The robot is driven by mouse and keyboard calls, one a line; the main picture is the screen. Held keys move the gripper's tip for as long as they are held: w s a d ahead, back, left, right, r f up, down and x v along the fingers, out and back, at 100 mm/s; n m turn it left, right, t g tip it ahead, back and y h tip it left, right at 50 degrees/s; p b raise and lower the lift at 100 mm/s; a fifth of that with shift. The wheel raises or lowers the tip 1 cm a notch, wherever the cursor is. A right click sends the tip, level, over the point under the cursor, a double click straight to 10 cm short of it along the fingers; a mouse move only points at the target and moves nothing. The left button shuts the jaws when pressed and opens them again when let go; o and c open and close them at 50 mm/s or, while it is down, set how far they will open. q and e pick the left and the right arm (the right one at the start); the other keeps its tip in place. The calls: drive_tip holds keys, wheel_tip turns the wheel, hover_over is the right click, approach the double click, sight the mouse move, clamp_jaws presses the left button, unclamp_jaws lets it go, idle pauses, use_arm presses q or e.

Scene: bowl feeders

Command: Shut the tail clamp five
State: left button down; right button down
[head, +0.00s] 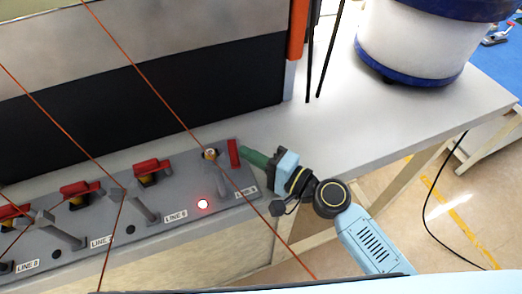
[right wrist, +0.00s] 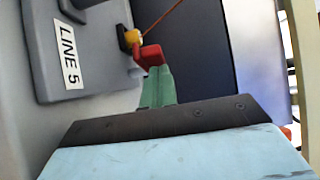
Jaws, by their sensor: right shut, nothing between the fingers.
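The line five clamp is at the right end of the grey panel (head: 185,232), beside the "LINE 5" label (head: 247,191). Its red lever (head: 234,152) is swung to the right, apart from the yellow piece (head: 210,154). In the right wrist view the red lever (right wrist: 149,56) and yellow piece (right wrist: 132,37) show just beyond my fingertips. My right gripper (head: 246,156) is shut and empty, its green fingers right at the lever's right side; I cannot tell whether they touch. A red light (head: 203,204) glows by this clamp. My left gripper is not in view.
Other clamps (head: 152,167) to the left have their red levers lying over their yellow pieces. Thin orange cords cross above the panel. A white and blue bowl feeder (head: 412,40) stands at the back right. The grey table (head: 340,125) is clear between.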

drive_tip(key=shift+s+a+b, duration=0.3)
drive_tip(key=shift+a, duration=0.05)
idle(0.6)
drive_tip(key=shift+d, duration=0.35)
drive_tip(key=d, duration=0.1)
drive_tip(key=b, duration=0.1)
drive_tip(key=d, duration=0.1)
drive_tip(key=shift+d+f+b, duration=0.25)
drive_tip(key=shift+d+b, duration=0.1)
drive_tip(key=b+v, duration=0.3)
drive_tip(key=v, duration=0.7)
drive_tip(key=shift+s+a+r, duration=0.15)
drive_tip(key=shift+s+r, duration=0.1)
drive_tip(key=shift+s, duration=0.25)
